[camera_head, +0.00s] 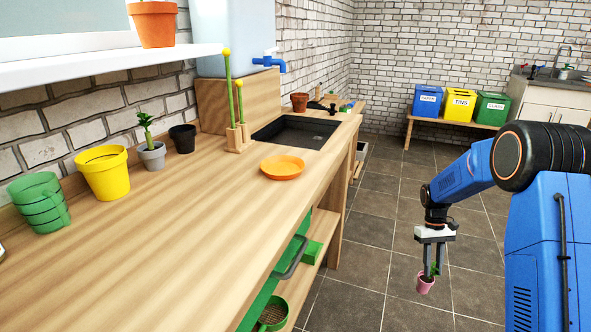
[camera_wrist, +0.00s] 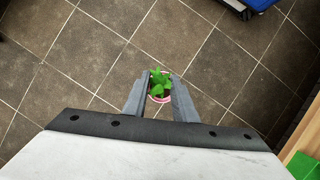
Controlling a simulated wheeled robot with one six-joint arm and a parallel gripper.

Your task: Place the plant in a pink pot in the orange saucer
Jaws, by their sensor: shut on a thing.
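The plant in a pink pot (camera_head: 426,283) hangs in my gripper (camera_head: 430,270), over the tiled floor to the right of the wooden counter. My gripper is shut on it. In the wrist view the green leaves (camera_wrist: 160,82) and a bit of the pink pot rim (camera_wrist: 160,99) show between the two fingers. The pot looks upright or slightly tilted. The orange saucer (camera_head: 282,167) lies on the counter in front of the black sink, and nothing is on it. The saucer is not in the wrist view.
On the counter (camera_head: 190,215) stand a green cup (camera_head: 40,203), a yellow bucket (camera_head: 104,174), a plant in a grey pot (camera_head: 151,154), a black pot (camera_head: 183,139) and a wooden stand with green sticks (camera_head: 236,136). A drawer handle (camera_head: 292,258) juts from the counter's front.

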